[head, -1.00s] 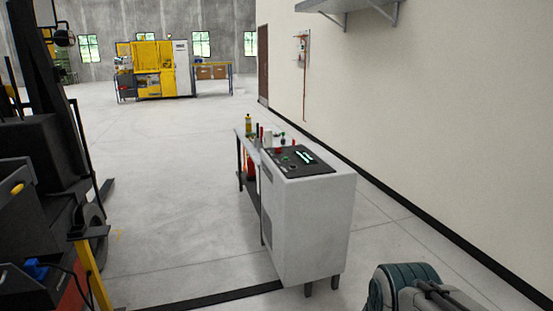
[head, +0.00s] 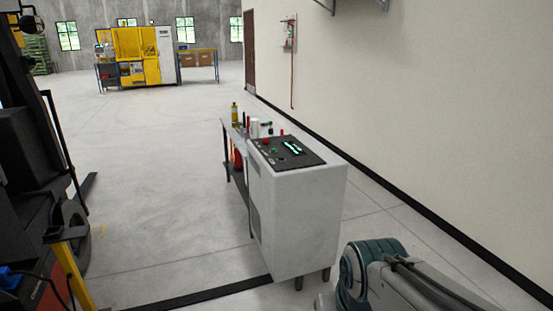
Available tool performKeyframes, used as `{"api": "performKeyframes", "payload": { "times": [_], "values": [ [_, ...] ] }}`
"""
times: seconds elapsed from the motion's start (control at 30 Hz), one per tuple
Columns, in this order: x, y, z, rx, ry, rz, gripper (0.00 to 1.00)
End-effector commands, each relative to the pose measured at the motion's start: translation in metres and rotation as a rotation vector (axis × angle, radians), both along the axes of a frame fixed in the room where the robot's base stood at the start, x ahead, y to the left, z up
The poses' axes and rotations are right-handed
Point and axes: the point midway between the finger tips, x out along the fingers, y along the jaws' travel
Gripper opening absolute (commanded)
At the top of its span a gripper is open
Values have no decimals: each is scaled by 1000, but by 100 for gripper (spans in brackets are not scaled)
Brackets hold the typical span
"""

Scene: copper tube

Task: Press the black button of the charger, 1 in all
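A grey-white cabinet (head: 300,215) stands in the middle of the head view, with a sloping black panel (head: 305,158) on top. The panel carries a red button (head: 266,141), small green parts and bright green lit strips (head: 291,147). No unit is plainly marked as the charger, and I cannot tell whether this cabinet is it. I cannot make out a black button. My arm shows at the bottom right, to the right of the cabinet and apart from it in the picture. My gripper is out of view.
A narrow table (head: 233,140) with bottles and small items adjoins the cabinet's far side. A dark forklift-like vehicle (head: 35,150) and a yellow post (head: 72,275) stand at the left. A beige wall (head: 430,120) runs along the right. The floor between vehicle and cabinet is open.

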Motion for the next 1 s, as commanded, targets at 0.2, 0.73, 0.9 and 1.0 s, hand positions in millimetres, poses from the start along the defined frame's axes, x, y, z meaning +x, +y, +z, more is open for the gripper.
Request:
{"api": "performKeyframes", "payload": {
  "times": [0.2, 0.73, 0.9, 1.0],
  "values": [
    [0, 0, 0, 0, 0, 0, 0],
    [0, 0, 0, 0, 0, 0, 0],
    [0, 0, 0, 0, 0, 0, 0],
    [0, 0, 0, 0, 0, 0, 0]
  ]
}}
